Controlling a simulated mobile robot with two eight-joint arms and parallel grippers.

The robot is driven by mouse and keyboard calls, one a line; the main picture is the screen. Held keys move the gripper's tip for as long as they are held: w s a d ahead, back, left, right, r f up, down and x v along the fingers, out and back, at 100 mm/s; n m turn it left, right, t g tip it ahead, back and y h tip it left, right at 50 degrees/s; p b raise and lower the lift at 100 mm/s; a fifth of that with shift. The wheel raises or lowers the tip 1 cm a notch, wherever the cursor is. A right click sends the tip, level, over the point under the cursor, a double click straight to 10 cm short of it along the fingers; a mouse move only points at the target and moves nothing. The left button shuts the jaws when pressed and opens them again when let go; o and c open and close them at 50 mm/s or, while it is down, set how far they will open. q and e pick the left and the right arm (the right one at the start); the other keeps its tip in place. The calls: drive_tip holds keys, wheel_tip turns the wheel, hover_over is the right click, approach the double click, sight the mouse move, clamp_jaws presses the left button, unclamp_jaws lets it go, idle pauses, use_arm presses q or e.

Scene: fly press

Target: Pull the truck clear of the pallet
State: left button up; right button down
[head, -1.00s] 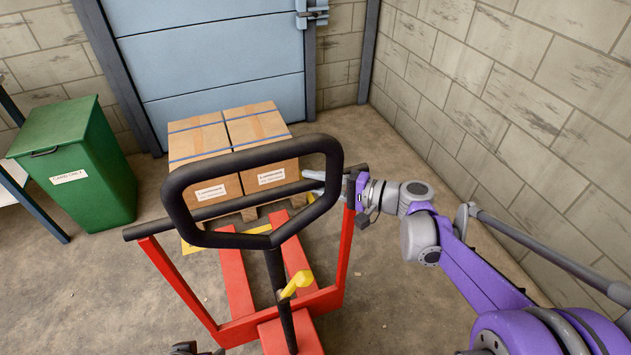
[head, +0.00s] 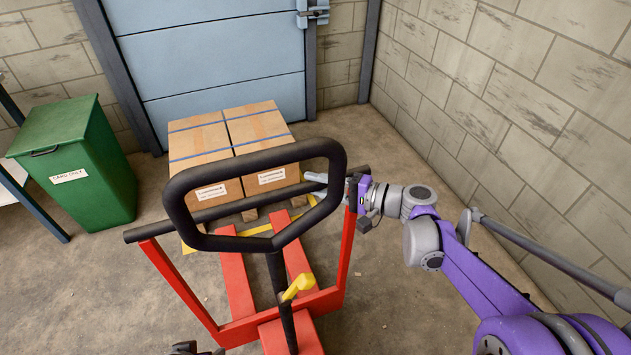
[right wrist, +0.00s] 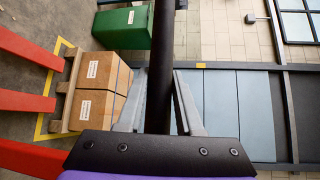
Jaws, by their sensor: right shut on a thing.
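The red truck (head: 236,278) stands in front of me with a black loop handle (head: 180,205) and a black crossbar (head: 150,232). Its two red forks reach to the near side of the wooden pallet (right wrist: 67,90); I cannot tell whether their tips are inside it. The pallet carries brown cartons (head: 200,152) with blue straps. My right gripper (head: 318,178) is shut on the crossbar near its right end, beside the loop. In the right wrist view the black bar passes between the two grey fingers (right wrist: 158,105). My left gripper does not show clearly.
A green lidded bin (head: 75,150) stands at the left beside a table frame. A block wall (head: 520,110) runs along the right. A blue door (head: 210,60) is behind the cartons. Yellow floor marking (right wrist: 42,125) surrounds the pallet. Floor between truck and bin is bare.

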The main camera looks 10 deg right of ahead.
drive_tip(key=shift+s+f, duration=0.15)
drive_tip(key=shift+s, duration=0.45)
drive_tip(key=shift+s+d, duration=0.15)
drive_tip(key=shift+s, duration=0.2)
drive_tip(key=c, duration=0.9)
unclamp_jaws()
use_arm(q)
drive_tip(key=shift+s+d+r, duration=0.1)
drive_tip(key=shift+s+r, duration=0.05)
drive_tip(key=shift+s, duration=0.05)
use_arm(e)
drive_tip(key=o, duration=0.3)
drive_tip(key=shift+w, duration=0.15)
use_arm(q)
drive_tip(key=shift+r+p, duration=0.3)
use_arm(e)
drive_tip(key=v, duration=1.1)
drive_tip(key=shift+w, duration=0.1)
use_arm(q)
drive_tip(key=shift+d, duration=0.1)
